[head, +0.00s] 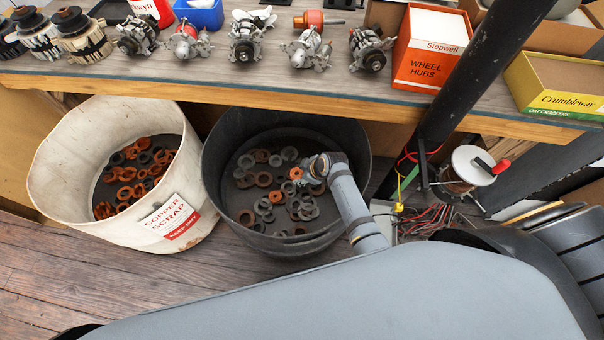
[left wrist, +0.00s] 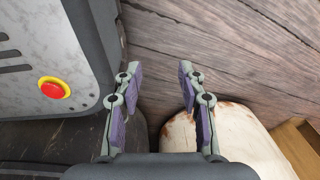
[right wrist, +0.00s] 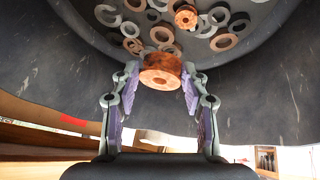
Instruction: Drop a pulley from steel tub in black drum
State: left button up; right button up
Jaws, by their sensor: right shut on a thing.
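My right gripper (head: 312,178) reaches inside the black drum (head: 223,205). In the right wrist view it is shut on a copper-brown pulley (right wrist: 160,72), gripped at its sides and held above rings lying on the drum floor. A similar orange pulley (right wrist: 186,17) lies among those rings. In the head view an orange piece (head: 296,173) shows at the fingertips; I cannot tell whether it is the held one. My left gripper (left wrist: 150,90) is open and empty in the left wrist view, above wooden floor, and outside the head view. I cannot make out a steel tub.
A white tub (head: 58,170) labelled copper scrap, with orange and dark rings, stands left of the drum. The bench (head: 250,97) behind carries alternator parts and an orange wheel hubs box (head: 428,50). A black post and a wire spool (head: 473,165) are to the right.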

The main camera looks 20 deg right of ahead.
pick_arm(q)
notch_tip(320, 180, down, 6)
jog(key=r+b, duration=0.1)
jog(key=b, duration=0.3)
jog(key=w+b, duration=0.5)
jog(key=w, duration=0.6)
jog(key=shift+w+d+r+b, duration=0.15)
jog(key=shift+d+r+b, duration=0.05)
jog(key=shift+r+b, duration=0.25)
pick_arm(e)
notch_tip(320, 180, down, 10)
jog(key=o, duration=1.4)
jog(key=v, duration=1.2)
